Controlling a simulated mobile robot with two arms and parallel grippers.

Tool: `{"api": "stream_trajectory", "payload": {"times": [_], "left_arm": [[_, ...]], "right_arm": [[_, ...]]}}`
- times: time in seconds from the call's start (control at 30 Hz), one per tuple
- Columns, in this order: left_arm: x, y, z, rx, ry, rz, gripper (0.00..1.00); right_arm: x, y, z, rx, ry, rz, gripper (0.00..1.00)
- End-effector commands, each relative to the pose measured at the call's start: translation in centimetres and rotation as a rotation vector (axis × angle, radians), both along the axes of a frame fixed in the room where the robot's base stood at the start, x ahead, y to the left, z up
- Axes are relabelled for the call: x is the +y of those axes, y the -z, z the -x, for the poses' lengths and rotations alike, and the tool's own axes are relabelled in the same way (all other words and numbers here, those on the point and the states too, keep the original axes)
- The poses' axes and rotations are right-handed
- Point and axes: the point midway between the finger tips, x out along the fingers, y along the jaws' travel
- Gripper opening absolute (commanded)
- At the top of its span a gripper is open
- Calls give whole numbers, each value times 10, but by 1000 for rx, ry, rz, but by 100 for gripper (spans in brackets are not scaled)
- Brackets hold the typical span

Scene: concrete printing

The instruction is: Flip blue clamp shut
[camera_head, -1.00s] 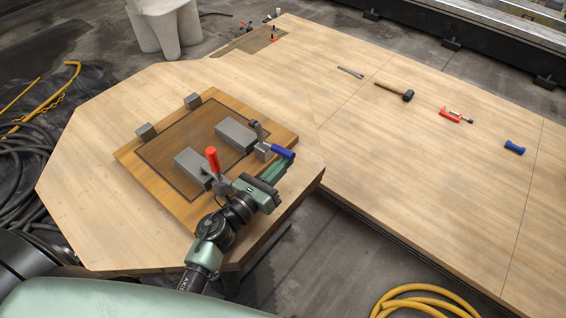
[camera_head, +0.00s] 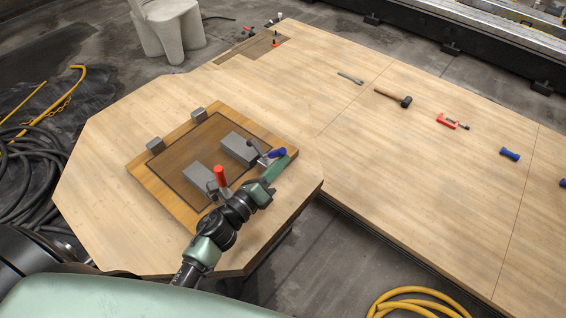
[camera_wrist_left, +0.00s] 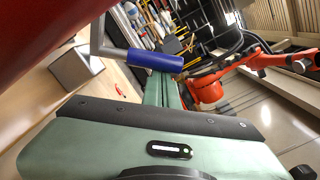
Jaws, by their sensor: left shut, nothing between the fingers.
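The blue clamp's handle (camera_head: 275,153) is at the right edge of the wooden board, beside a grey block. It points to the right and slightly up, on a grey metal lever. In the left wrist view the blue handle (camera_wrist_left: 155,60) lies across the picture, just beyond my green fingers. My left gripper (camera_head: 279,166) is shut and empty, right beside the handle. I cannot tell whether they touch. The clamp's base is partly hidden. My right gripper is not in view.
A red-handled clamp (camera_head: 219,176) stands upright close to my left arm. Two grey blocks (camera_head: 239,150) lie on the board (camera_head: 160,192). A mallet (camera_head: 393,97), a red tool (camera_head: 447,121) and a blue tool (camera_head: 510,154) lie far right. The table between is clear.

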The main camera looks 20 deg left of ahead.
Motion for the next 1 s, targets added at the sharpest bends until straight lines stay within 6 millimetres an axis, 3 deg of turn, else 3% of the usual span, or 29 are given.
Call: {"api": "stream_trajectory", "payload": {"times": [0.1, 0.4, 1.0], "left_arm": [[6, -13, -3, 35, -1, 98, 0], [18, -24, -7, 112, 0, 306, 0], [27, -27, -10, 161, 0, 443, 0]], "right_arm": [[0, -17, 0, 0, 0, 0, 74], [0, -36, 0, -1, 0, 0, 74], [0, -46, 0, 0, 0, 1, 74]]}}
